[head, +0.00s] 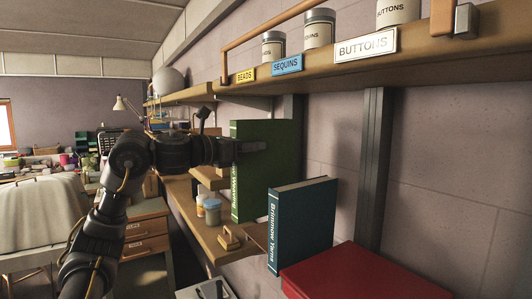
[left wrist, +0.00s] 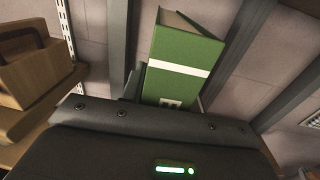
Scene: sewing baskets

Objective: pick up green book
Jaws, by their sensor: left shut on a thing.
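The green book (head: 271,181) stands upright in the head view, its spine with white lettering facing left. My left gripper (head: 250,147) reaches in from the left and is shut on the green book near its upper part. In the left wrist view the green book (left wrist: 184,65) rises from behind the dark gripper body, with a white band across it. The fingertips are mostly hidden there. Whether the book touches the shelf below cannot be told. My right gripper is not in view.
A teal book (head: 305,222) stands just right of the green book, near a red box (head: 360,277). Jars (head: 212,212) and a small wooden-handled item (head: 229,238) sit on the lower shelf (head: 190,207). The upper shelf (head: 430,47) with labelled tins is overhead.

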